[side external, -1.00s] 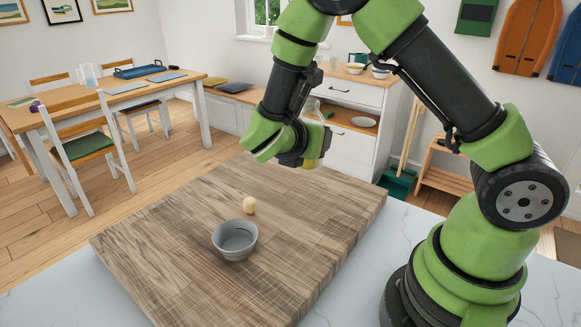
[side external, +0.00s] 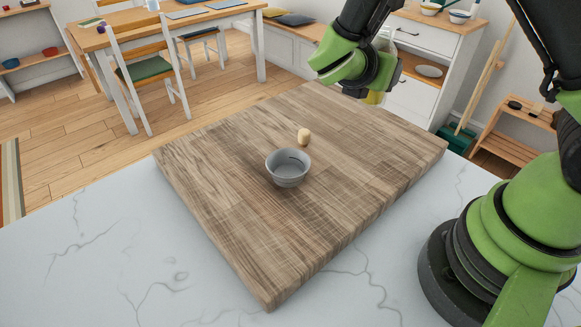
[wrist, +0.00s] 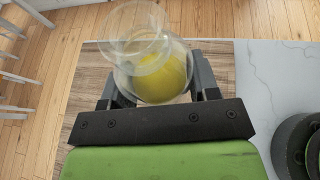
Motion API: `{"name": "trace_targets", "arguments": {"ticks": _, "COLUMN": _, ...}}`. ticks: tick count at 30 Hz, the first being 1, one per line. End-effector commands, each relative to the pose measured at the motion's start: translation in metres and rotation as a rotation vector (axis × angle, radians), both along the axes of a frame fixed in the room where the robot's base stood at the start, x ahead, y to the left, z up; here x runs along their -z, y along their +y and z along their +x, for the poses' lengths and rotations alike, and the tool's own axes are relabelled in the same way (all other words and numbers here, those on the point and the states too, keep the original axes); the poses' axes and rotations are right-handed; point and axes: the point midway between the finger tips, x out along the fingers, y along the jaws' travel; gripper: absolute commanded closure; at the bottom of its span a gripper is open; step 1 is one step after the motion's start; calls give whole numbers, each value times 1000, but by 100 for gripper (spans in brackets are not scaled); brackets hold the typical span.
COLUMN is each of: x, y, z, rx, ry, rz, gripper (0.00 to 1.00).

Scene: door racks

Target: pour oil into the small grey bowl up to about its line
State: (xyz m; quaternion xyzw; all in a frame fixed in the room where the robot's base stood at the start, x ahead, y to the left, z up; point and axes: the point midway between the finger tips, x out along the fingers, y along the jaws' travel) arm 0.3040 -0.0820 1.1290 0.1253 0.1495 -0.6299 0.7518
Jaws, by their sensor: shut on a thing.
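The small grey bowl (side external: 288,169) stands upright on the wooden board, with a short dark line on its inner wall. I see no oil in it. My gripper (wrist: 160,88) is shut on a round clear glass bottle (wrist: 137,50) that holds yellow oil (wrist: 162,77). In the side view my gripper (side external: 372,80) is above the far part of the board, behind and right of the bowl and apart from it. The bottle is mostly hidden there behind my gripper; only some yellow (side external: 375,97) shows below it.
The board's left and front parts are clear. The board rests on a white marble counter (side external: 130,265). A dining table and chairs stand away at the back left.

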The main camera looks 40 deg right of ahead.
Motion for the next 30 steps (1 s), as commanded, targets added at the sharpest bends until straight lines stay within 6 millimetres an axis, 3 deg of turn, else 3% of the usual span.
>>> {"name": "trace_targets", "arguments": {"ticks": 8, "x": 1, "y": -1, "z": -2, "rx": 17, "ry": 0, "rz": 0, "gripper": 78}}
{"name": "trace_targets", "arguments": {"ticks": 14, "x": 12, "y": -7, "z": -28, "rx": 207, "ry": 2, "rz": -1, "gripper": 78}}
{"name": "trace_targets", "arguments": {"ticks": 22, "x": 36, "y": 3, "z": -95, "rx": 755, "ry": 3, "rz": -2, "gripper": 78}}
{"name": "trace_targets", "arguments": {"ticks": 30, "x": 51, "y": 48, "z": -142, "rx": 1353, "ry": 2, "rz": -2, "gripper": 78}}
